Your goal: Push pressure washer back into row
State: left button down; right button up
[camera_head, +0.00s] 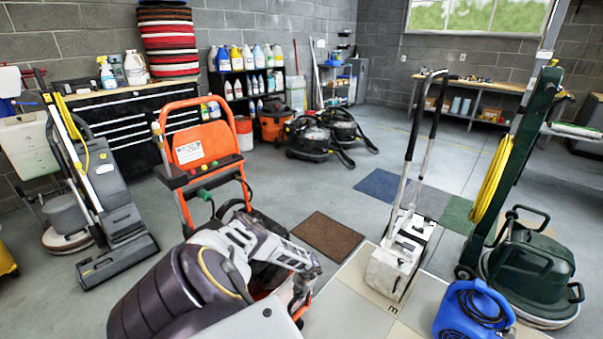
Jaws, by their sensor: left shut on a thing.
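The pressure washer appears to be the machine with the orange tubular frame (181,104), a white label and a dark panel with a green-handled part. It stands upright left of centre. Its lower body is mostly hidden behind my left arm. My left gripper (302,279) is low at the washer's right side, beside a low orange part of it. It is shut on the washer, though the fingertips and the exact contact are hard to see. My right gripper is out of view.
A grey upright cleaner (105,195) stands at the left. A white-grey floor machine (395,268), a blue blower (472,312) and a green floor machine (530,268) stand at the right. A brown mat (327,237) and open grey floor lie behind.

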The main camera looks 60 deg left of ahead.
pick_arm(q)
jog(key=c, duration=1.4)
grip_release()
jog(key=shift+s+d+f, duration=0.1)
jog(key=shift+d, duration=0.1)
jog(key=shift+c, duration=0.2)
jog(key=shift+o, duration=0.6)
jog(key=shift+r, duration=0.25)
notch_tip(320, 180, up, 11)
jog(key=d, duration=0.2)
jog(key=shift+w+r, duration=0.15)
jog(key=shift+w, duration=0.25)
